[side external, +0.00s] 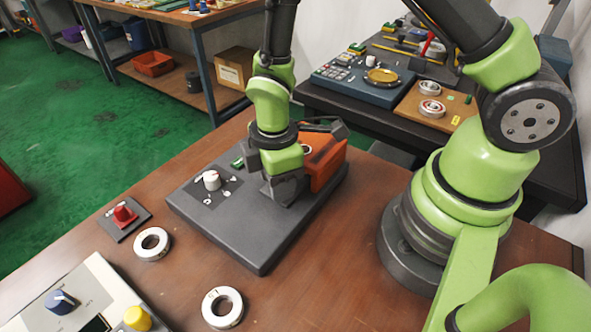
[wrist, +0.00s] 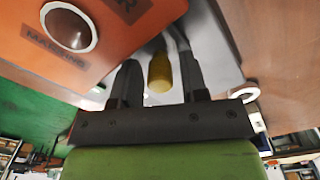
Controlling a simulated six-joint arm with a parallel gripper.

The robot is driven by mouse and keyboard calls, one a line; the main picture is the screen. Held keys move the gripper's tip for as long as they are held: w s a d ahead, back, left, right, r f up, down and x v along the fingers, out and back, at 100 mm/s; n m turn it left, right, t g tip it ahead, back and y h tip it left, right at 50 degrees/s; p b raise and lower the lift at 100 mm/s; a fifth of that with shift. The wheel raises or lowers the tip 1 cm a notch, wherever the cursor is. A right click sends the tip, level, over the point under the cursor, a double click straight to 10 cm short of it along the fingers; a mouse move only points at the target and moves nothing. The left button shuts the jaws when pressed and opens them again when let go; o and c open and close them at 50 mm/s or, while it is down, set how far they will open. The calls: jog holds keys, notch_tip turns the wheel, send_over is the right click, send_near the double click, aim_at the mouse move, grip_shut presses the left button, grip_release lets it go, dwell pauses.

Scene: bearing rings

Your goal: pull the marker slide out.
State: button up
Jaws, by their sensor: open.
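The marking unit is an orange housing (side external: 325,160) on a dark grey base plate (side external: 262,245). In the wrist view the orange housing (wrist: 105,55) fills the upper left, with a lettered label and a round pale-rimmed part (wrist: 70,28). A yellow cylindrical handle (wrist: 159,73), which looks like the slide's grip, stands between the two fingers of my gripper (wrist: 158,80). The fingers are open, with a visible gap on each side of it. In the side view my gripper (side external: 284,188) is low at the housing's near side and hides the handle.
A white knob (side external: 211,180) stands on the plate left of my gripper. Two bearing rings (side external: 152,244) (side external: 222,307), a red knob on a small plate (side external: 124,215) and a control box (side external: 95,300) lie toward the front left. Bare wood lies right of the plate.

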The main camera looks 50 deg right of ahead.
jog(key=c, duration=0.6)
jog(key=shift+a, duration=5.85)
jog(key=o, duration=0.6)
notch_tip(320, 180, up, 7)
